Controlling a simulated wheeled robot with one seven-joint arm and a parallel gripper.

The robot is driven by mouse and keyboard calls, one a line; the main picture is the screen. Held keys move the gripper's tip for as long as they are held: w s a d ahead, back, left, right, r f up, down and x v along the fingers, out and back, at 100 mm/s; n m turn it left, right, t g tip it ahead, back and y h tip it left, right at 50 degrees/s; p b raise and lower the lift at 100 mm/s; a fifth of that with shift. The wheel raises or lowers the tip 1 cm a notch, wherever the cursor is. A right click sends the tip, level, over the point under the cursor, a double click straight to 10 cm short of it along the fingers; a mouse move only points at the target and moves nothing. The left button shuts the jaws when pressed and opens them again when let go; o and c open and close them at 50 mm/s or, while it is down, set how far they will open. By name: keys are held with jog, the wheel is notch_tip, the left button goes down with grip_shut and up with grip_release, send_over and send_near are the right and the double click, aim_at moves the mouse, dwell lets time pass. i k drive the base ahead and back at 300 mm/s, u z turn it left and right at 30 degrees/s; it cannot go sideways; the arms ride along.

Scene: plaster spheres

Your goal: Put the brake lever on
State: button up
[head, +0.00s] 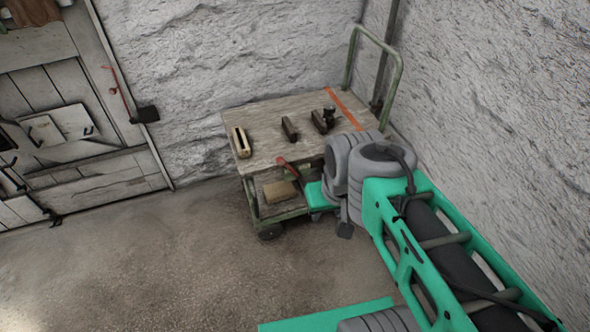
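The cart (262,155) stands by the back wall with a wooden top and green frame. A short red lever (288,167) shows at its near edge, angled up to the left; I take it to be the brake lever. My gripper (309,189) is at the end of my green and grey arm, close to the lower end of the lever. Its fingers are too small and too covered by the wrist to make out. Whether it touches the lever, I cannot tell.
A pale-topped block (241,142) and two dark objects (290,129) (321,122) lie on the cart top, left of an orange stripe (345,108). A tan box (280,191) sits on the lower shelf. Rough walls close in behind and right. The floor (170,265) at left is clear.

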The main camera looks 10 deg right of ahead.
aim_at(280, 160)
jog(key=z, duration=0.35)
jog(key=k, duration=0.65)
jog(key=u, duration=1.2)
jog(key=i, duration=1)
